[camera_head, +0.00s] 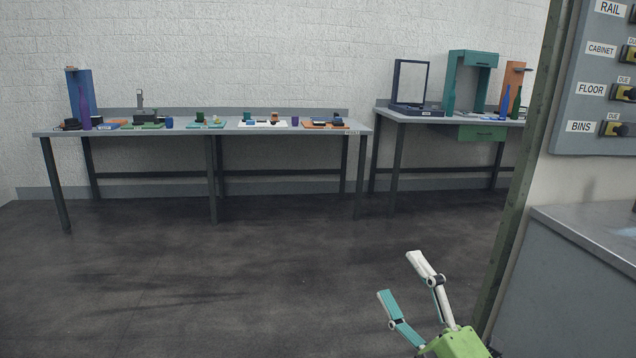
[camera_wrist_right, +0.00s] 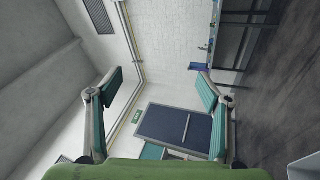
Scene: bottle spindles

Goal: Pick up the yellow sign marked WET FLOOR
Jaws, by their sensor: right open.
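No yellow sign marked WET FLOOR can be made out in either view. My right gripper (camera_head: 400,277) is low at the right of the head view, over the dark floor, with its two fingers spread apart and nothing between them. In the right wrist view the fingers of this gripper (camera_wrist_right: 160,80) also stand wide apart, with only the distant room between them. My left gripper is not in view.
A long table (camera_head: 185,131) with small items and a second table (camera_head: 415,117) with frames and bottles stand along the back wall. A labelled panel (camera_head: 598,99), post (camera_head: 528,150) and grey counter (camera_head: 575,285) are at right. The floor (camera_head: 200,280) is clear at left and middle.

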